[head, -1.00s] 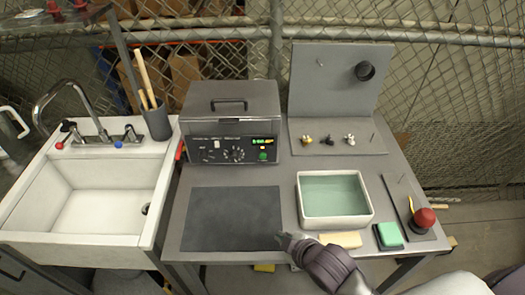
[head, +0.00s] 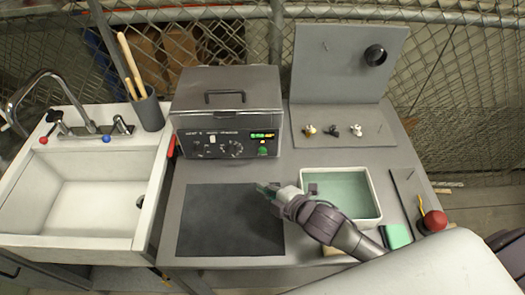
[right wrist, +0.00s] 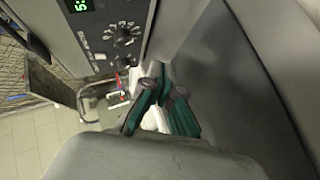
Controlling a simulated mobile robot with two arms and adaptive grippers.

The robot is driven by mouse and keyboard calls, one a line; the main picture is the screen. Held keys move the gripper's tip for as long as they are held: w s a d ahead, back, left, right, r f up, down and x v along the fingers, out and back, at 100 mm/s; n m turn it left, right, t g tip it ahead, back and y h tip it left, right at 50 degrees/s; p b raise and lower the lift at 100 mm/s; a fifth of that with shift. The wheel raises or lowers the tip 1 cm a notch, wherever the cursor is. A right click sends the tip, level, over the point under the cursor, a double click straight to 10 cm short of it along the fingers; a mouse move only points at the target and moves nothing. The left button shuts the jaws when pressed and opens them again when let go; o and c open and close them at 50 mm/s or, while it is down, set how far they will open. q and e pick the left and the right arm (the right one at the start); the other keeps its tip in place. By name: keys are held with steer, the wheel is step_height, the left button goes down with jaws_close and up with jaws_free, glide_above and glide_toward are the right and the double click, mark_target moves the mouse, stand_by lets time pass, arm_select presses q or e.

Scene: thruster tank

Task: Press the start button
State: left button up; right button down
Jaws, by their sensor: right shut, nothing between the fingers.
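The grey tank machine (head: 226,105), with a handled lid, stands at the back left of the table. Its front panel has dials, a lit green display (head: 263,135) and a green button (head: 263,151) below the display. My right gripper (head: 265,188) is shut and empty, above the right edge of the black mat (head: 225,225), in front of the panel and apart from the button. In the right wrist view the fingers (right wrist: 160,78) point toward the sink side; the display (right wrist: 80,5) and a dial (right wrist: 123,40) show, but I cannot make out the button. My left gripper is not in view.
A white basin of greenish liquid (head: 372,216) sits right of the gripper, partly behind my right arm. A green sponge (head: 397,236) and a red ball-shaped knob (head: 435,221) lie further right. Small metal parts (head: 332,130) sit on the back plate. A sink (head: 90,200) adjoins at left.

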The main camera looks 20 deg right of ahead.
mark_target(263, 151)
steer(key=shift+w+d+f, duration=0.1)
steer(key=shift+w+d, duration=0.05)
steer(key=shift+w, duration=0.3)
steer(key=w, duration=0.1)
steer(key=w+d+b, duration=0.1)
steer(key=w, duration=0.1)
steer(key=shift+b, duration=0.3)
steer(key=w, duration=0.3)
steer(key=shift+w+d, duration=0.15)
steer(key=shift+d, duration=0.25)
steer(key=shift+w+d, duration=0.1)
steer(key=shift+w, duration=0.2)
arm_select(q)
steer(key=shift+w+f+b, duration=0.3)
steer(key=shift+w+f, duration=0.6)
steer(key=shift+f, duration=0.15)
arm_select(e)
steer(key=shift+w+d, duration=0.1)
steer(key=shift+w, duration=0.25)
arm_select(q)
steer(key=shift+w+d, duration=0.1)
arm_select(e)
steer(key=shift+w, duration=0.1)
steer(key=shift+w, duration=0.15)
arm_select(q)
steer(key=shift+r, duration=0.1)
arm_select(e)
steer(key=shift+w+d, duration=0.1)
steer(key=shift+w, duration=0.05)
